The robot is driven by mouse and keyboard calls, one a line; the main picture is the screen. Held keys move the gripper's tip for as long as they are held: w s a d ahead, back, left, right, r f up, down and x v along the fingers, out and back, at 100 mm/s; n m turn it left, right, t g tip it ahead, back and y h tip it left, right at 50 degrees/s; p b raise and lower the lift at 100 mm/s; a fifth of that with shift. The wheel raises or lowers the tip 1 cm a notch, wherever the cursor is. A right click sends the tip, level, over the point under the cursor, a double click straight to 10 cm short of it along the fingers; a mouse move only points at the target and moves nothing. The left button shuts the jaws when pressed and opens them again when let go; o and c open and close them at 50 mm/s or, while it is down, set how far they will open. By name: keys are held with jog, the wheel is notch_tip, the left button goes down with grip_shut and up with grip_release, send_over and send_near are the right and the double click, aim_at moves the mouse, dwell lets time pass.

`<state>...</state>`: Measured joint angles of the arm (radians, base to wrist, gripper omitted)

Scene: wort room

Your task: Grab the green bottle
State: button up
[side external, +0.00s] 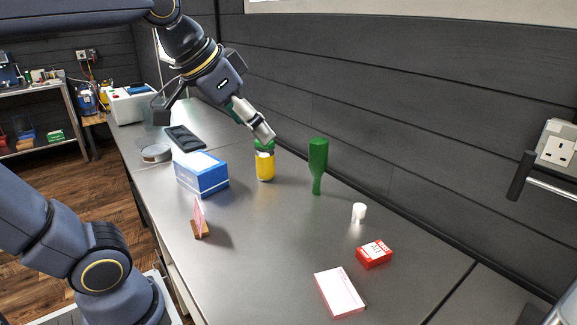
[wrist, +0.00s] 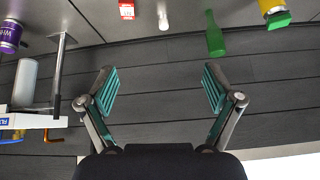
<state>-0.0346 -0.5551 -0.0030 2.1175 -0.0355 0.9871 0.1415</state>
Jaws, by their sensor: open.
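The green bottle (side external: 318,165) stands on the grey table near the dark wall, wide end up and narrow neck down. In the wrist view the green bottle (wrist: 215,36) is at the upper right, beyond the right finger and outside the gap between the fingers. My gripper (wrist: 160,78) is open and empty, its teal-padded fingers spread wide. In the side view my gripper (side external: 258,124) is raised to the left of the bottle and overlaps the top of a yellow jar with a green lid (side external: 265,166). It is apart from the bottle.
A blue box (side external: 202,173) and card in a wooden stand (side external: 200,222) are left. The dark wall (side external: 420,130) runs close behind. The table's middle is clear.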

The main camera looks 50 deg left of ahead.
jog(key=w+a+r, duration=0.3)
jog(key=w+r, duration=0.2)
jog(key=w, duration=0.5)
jog(key=n+g, duration=0.2)
send_over(316, 142)
jog(key=s, duration=0.4)
notch_tip(316, 142, down, 13)
jog(key=shift+y, duration=0.3)
jog(key=x, duration=0.9)
jog(key=shift+d+f, duration=0.25)
jog(key=shift+f, duration=0.15)
jog(key=shift+s+a+x, duration=0.1)
jog(key=shift+a+x, duration=0.05)
jog(key=shift+x, duration=1.4)
jog(key=shift+s+a+x, duration=0.1)
jog(key=shift+a+x, duration=0.1)
jog(key=shift+x, duration=1.4)
jog(key=shift+c, duration=0.2)
jog(key=c, duration=1.4)
